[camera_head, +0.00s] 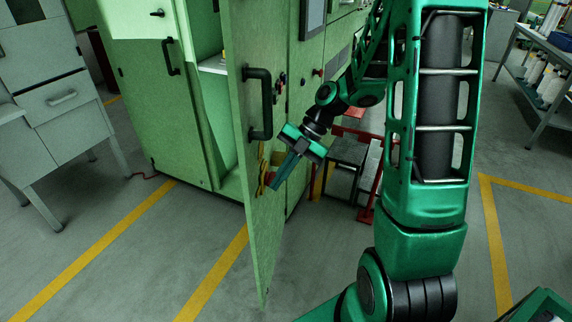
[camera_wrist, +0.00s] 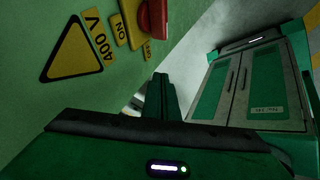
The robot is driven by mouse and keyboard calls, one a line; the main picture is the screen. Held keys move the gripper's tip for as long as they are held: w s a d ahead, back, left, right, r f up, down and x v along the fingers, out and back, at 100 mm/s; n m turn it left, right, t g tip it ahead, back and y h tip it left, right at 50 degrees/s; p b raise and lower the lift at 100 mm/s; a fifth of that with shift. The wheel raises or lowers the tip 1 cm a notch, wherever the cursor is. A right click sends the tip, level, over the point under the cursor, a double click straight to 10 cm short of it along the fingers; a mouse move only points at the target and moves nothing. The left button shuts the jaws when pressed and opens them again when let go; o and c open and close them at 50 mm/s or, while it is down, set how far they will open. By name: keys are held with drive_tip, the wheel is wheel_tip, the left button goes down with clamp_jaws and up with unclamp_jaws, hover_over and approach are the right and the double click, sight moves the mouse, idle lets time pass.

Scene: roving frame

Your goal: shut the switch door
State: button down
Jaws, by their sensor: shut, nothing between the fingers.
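The switch door (camera_head: 243,200) is a tall green panel standing ajar on the green cabinet (camera_head: 145,110). A gap to its left shows the cabinet's inside and a pale shelf. A black bar handle (camera_head: 258,104) is on the door's upper face. My gripper (camera_head: 279,178) is shut and empty, low in front of the door's right side, beside yellow and red fittings. The wrist view shows the shut fingers (camera_wrist: 160,95) close to a green surface with a 400 V warning triangle (camera_wrist: 73,55) and a red switch (camera_wrist: 152,20). I cannot tell whether they touch it.
A grey drawer unit (camera_head: 50,95) stands at the left. A dark step stool (camera_head: 350,165) with red framing stands behind my gripper. A shelf rack (camera_head: 545,95) is at the far right. The floor before the door is clear, with yellow lines (camera_head: 215,275).

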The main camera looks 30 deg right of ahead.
sight(254, 192)
drive_tip(key=shift+w+a+r, duration=0.1)
drive_tip(key=shift+w+a, duration=1.15)
drive_tip(key=shift+a, duration=0.3)
